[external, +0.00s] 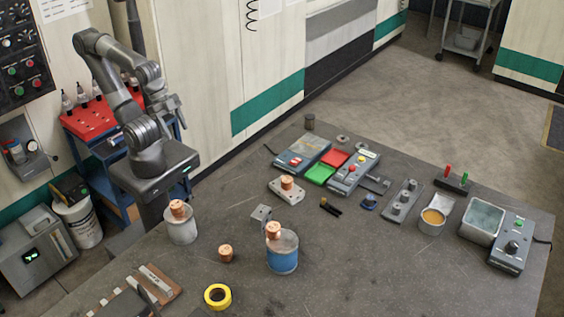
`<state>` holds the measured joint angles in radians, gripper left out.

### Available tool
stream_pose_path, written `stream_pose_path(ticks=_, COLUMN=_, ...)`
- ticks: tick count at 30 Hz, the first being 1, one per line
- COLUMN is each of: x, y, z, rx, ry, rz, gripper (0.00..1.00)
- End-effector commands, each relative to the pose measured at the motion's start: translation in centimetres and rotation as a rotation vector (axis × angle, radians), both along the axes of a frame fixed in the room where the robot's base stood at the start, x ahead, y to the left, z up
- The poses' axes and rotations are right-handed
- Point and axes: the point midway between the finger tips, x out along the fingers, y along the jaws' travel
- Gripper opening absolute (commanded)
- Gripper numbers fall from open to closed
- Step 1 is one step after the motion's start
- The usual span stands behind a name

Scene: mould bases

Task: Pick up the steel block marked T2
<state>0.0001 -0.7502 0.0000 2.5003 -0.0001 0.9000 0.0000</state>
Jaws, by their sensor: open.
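No T2 mark is legible in the external view, so I cannot tell which steel piece bears it. A small grey metal block (261,213) stands on the table just behind the blue container, partly hidden by it. A flat grey metal block (277,193) further back carries a copper piece (287,183). A longer grey plate (397,207) with several round posts lies to the right. My gripper (181,116) is open and empty, raised at the left, well apart from these blocks.
Yellow tape (217,296), a loose copper piece (225,253) and control boxes (353,172) are also on the table (370,270). The front right is clear.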

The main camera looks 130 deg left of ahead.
Motion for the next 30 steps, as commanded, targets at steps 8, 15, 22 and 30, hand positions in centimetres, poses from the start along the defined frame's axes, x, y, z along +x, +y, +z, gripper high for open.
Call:
stream_pose_path(ticks=8, x=0.01, y=0.00, z=0.00, rx=0.000, ry=0.000, rz=0.000, gripper=0.57)
stream_pose_path(ticks=15, x=0.02, y=0.00, z=0.01, rx=0.000, ry=0.000, rz=0.000, gripper=0.66)
stream_pose_path(ticks=22, x=0.01, y=0.00, z=0.00, rx=0.000, ry=0.000, rz=0.000, gripper=0.82)
stream_pose_path(ticks=30, x=0.58, y=-0.01, z=0.34, rx=-0.001, ry=0.002, rz=0.002, gripper=0.82)
